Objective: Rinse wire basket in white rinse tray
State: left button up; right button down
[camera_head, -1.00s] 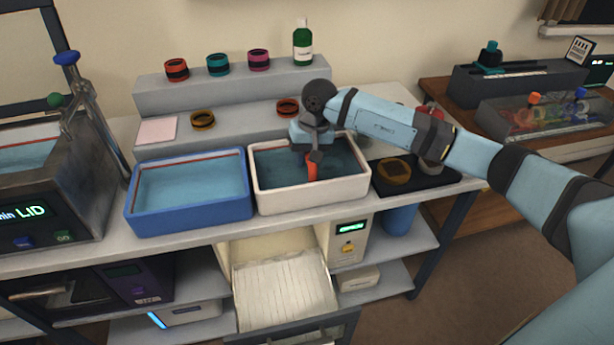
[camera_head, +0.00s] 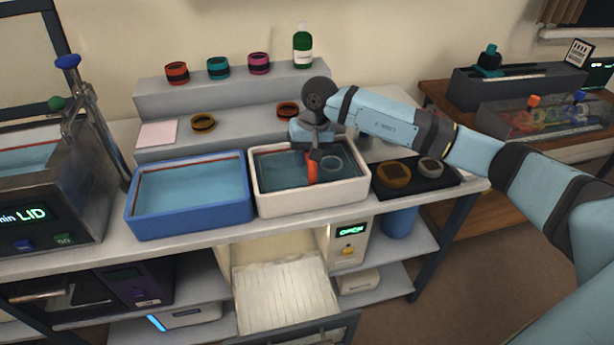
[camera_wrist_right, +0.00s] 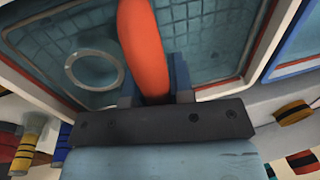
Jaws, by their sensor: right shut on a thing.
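The white rinse tray (camera_head: 312,200) stands on the bench and holds dark teal water. My right gripper (camera_head: 312,156) is over the tray, shut on the orange handle (camera_head: 311,173) of the wire basket. In the right wrist view the gripper (camera_wrist_right: 153,88) is closed around this handle (camera_wrist_right: 143,45). The basket's mesh (camera_wrist_right: 205,40) shows as a grid under the water, inside the tray. A pale ring (camera_wrist_right: 95,70) lies over the mesh; it also shows in the head view (camera_head: 332,163). The basket's full outline is hard to make out. My left gripper is out of view.
A blue tray (camera_head: 190,220) of water stands directly left of the white one. A black mat (camera_head: 446,178) with two rings lies to the right. A stepped grey shelf (camera_head: 235,95) with coloured rings and a green bottle (camera_head: 303,48) is behind.

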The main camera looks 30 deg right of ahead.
jog(key=shift+f+b, duration=0.6)
jog(key=shift+f, duration=0.25)
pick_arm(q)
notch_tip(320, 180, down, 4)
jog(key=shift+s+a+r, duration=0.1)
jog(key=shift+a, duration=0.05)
pick_arm(e)
jog(key=shift+r, duration=0.15)
jog(key=shift+r+p, duration=2.15)
jog(key=shift+r, duration=3.4)
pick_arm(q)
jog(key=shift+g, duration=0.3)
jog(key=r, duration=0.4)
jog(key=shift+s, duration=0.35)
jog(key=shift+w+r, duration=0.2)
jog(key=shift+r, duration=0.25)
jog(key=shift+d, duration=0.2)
